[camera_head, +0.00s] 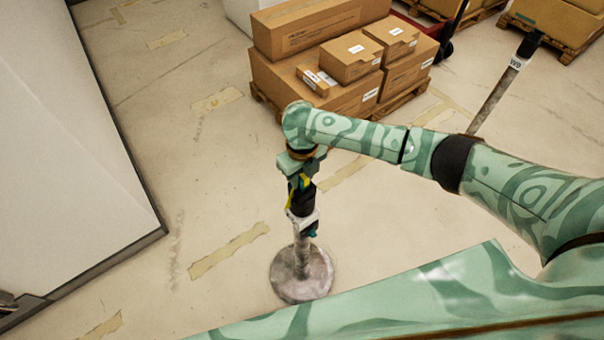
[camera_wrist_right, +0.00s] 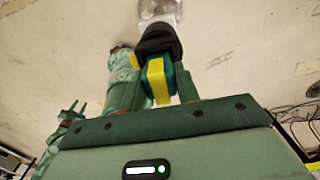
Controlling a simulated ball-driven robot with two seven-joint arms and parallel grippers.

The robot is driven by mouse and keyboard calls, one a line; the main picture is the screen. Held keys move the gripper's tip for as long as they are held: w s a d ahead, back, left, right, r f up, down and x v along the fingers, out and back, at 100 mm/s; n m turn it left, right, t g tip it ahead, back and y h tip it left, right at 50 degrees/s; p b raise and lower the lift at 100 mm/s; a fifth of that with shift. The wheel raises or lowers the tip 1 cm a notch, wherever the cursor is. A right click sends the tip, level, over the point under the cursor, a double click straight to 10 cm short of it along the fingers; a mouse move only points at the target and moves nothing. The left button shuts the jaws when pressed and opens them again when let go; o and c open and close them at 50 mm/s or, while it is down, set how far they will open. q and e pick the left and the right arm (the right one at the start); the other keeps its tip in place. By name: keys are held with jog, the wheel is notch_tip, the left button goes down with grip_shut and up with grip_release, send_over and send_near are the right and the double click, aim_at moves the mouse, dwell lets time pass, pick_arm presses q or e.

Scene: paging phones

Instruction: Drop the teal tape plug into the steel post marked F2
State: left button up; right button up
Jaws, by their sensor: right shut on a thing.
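My right gripper (camera_head: 301,178) is shut on the teal tape plug with a yellow band. In the right wrist view the plug (camera_wrist_right: 177,80) sits between the two fingers. The gripper points down over a steel post (camera_head: 302,258) on a round base. The post has a black top (camera_head: 302,202) and a white label (camera_head: 302,222), whose text I cannot read. The black top also shows in the wrist view (camera_wrist_right: 158,42), right beyond the plug. I cannot tell whether the plug's end is inside it. My left gripper is not in the head view.
A second post (camera_head: 497,92) with a black top and a label like W9 leans in view at the upper right. Cardboard boxes (camera_head: 290,88) stand on a pallet behind my arm. A white panel (camera_head: 65,130) fills the left. Taped floor around the near post is clear.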

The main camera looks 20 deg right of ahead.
jog(key=shift+r, duration=0.1)
jog(key=shift+f, duration=0.25)
dwell(0.6)
jog(key=shift+r, duration=0.1)
jog(key=shift+r+p, duration=0.7)
jog(key=shift+p, duration=0.25)
dwell(0.3)
jog(key=shift+f+b, duration=0.4)
jog(key=shift+f, duration=0.45)
dwell(0.4)
jog(key=shift+r, duration=0.2)
jog(key=shift+r+p, duration=0.7)
jog(key=shift+p, duration=0.25)
